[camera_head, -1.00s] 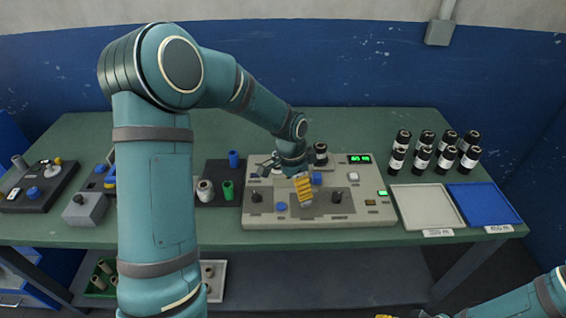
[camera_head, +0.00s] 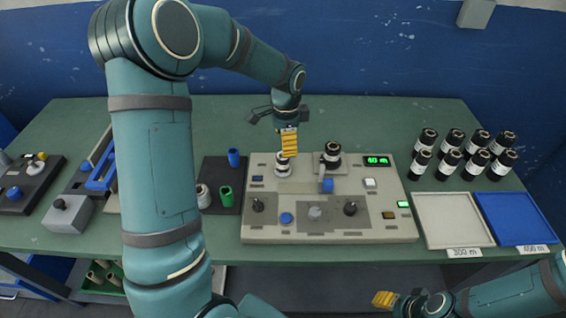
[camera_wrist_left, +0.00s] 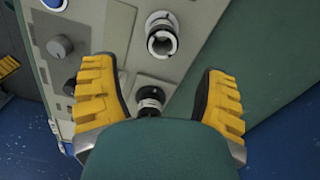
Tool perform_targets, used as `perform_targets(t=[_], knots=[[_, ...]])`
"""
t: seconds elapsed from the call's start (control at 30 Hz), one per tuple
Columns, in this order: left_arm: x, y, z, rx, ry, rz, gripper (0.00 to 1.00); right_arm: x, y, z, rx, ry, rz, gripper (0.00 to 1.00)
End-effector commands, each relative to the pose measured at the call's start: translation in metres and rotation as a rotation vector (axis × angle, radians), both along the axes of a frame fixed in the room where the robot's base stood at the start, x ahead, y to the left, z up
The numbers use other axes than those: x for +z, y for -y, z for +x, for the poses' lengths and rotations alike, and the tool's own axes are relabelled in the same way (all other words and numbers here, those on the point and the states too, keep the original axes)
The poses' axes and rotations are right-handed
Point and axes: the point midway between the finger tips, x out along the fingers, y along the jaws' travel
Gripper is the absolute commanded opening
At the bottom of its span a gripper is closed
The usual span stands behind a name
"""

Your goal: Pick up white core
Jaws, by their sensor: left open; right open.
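A short white core (camera_head: 203,196) stands on the dark mat, partly behind my left forearm's edge. Green (camera_head: 225,196) and blue (camera_head: 234,158) cores stand on the same mat. My left gripper (camera_head: 289,143) is open and empty, to the right of the white core, above the back of the machine. A white ringed piece (camera_head: 283,168) sits on the machine just below it. In the left wrist view, the open fingers (camera_wrist_left: 160,98) frame a black-topped piece (camera_wrist_left: 150,97); a white ring with a dark centre (camera_wrist_left: 162,40) is above it. My right gripper (camera_head: 388,300) is open near the table's front.
The grey machine (camera_head: 400,230) has knobs, buttons and a black-topped roll (camera_head: 332,152). A white tray (camera_head: 452,220) and a blue tray (camera_head: 515,220) lie to its right, with several black rolls (camera_head: 450,160) behind. The table behind the machine is clear.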

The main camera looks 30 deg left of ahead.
Motion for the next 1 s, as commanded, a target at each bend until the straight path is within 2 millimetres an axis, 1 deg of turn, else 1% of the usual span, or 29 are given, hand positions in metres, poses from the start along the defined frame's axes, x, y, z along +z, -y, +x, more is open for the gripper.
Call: perform_targets(t=[0.03,0.1,0.2,0.43,0.73,0.83,1.0], knots=[[-0.011,0.000,-0.001,0.000,-0.002,-0.001,0.73,-0.004,0.000,0.001,-0.001,0.002,0.000,0.47],[-0.021,0.000,-0.001,0.001,-0.003,-0.001,0.73,-0.005,0.000,0.001,0.000,0.003,0.000,0.47],[-0.029,0.000,-0.001,0.001,-0.001,-0.001,0.73,-0.007,0.000,0.002,0.000,0.004,-0.001,0.47],[-0.041,-0.002,-0.001,0.001,-0.001,-0.001,0.73,-0.010,0.000,0.002,-0.001,0.005,-0.001,0.47],[-0.081,-0.006,-0.005,0.001,-0.001,-0.001,0.73,-0.022,0.000,0.004,-0.002,0.011,-0.002,0.47],[-0.085,-0.006,-0.004,0.002,0.000,-0.001,0.73,-0.022,0.000,0.005,-0.002,0.012,-0.002,0.47],[-0.084,-0.006,-0.004,0.002,0.001,-0.001,0.73,-0.021,0.000,0.005,-0.002,0.012,-0.002,0.47]])
